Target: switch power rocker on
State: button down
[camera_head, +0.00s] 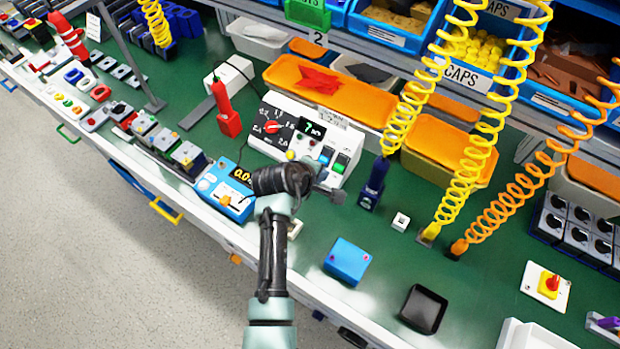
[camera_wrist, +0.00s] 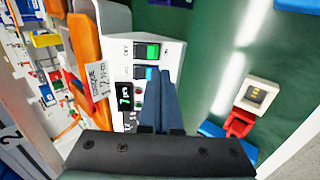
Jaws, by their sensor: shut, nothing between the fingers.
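A white control box (camera_head: 289,118) stands on the green bench. Its front has a red dial (camera_head: 273,127), a small display (camera_head: 311,130), a blue rocker (camera_head: 326,151) and a green rocker (camera_head: 341,162). In the wrist view the green rocker (camera_wrist: 152,51) and blue rocker (camera_wrist: 147,73) sit one above the other. Small lettering beside them is hard to read; I cannot tell which is the power rocker or its position. My gripper (camera_head: 326,188) is in front of the box. Its shut, empty fingers (camera_wrist: 162,77) appear just beside the blue rocker; contact cannot be told.
A blue meter (camera_head: 226,188) stands left of my gripper. A dark blue tool (camera_head: 373,185) on a yellow coiled cord stands right of the box. Orange bins (camera_head: 330,88) are behind it. A blue box (camera_head: 348,261) and black tray (camera_head: 424,308) lie nearer, with bare green bench between.

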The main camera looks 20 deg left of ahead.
jog(key=v, duration=0.3)
jog(key=s+v, duration=0.1)
jog(key=v, duration=0.1)
jog(key=shift+s+a+f, duration=0.15)
jog(key=shift+f, duration=0.05)
dwell(0.4)
